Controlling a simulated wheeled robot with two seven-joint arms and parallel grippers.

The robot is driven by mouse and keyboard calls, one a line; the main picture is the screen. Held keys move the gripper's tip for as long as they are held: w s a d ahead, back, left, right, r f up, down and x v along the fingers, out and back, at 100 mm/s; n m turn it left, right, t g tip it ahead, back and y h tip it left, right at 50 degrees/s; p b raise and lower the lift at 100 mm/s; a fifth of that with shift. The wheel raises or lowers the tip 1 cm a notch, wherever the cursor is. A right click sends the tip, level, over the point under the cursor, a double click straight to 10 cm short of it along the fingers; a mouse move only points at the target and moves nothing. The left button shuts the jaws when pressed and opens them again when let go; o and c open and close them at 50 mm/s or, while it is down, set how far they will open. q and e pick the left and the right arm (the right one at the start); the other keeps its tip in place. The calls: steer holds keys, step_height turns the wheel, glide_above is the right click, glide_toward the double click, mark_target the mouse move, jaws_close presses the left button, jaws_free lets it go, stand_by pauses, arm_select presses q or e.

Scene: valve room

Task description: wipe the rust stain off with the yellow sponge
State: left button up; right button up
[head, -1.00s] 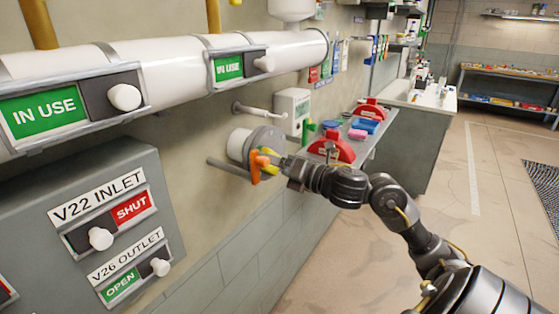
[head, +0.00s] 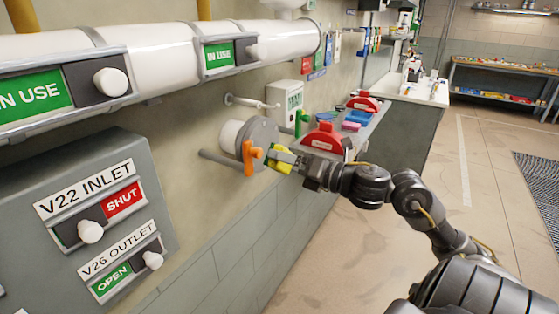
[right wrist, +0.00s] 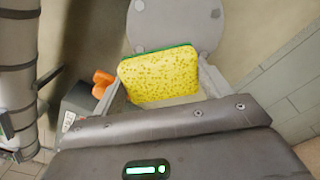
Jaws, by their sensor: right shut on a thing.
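My right gripper (head: 282,159) is shut on the yellow sponge (head: 281,167), just right of the orange handle in the head view. In the right wrist view the yellow sponge (right wrist: 160,75) sits between the fingers, with a thin green layer along its top edge. A round grey disc (right wrist: 178,25) on the wall pipe stub shows behind the sponge; in the head view this grey disc (head: 264,133) is partly covered by the handle and gripper. I cannot make out the rust stain in either view. My left gripper is in neither view.
The orange handle (head: 250,158) stands out beside the disc. A green handle (head: 302,122) and a white box (head: 287,98) are behind. A grey shelf (head: 352,146) holds red lockout pieces (head: 323,140) and blue and pink items. The floor at right is clear.

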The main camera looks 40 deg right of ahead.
steer(key=shift+s, duration=0.1)
steer(key=v, duration=0.3)
stand_by(0.5)
stand_by(0.3)
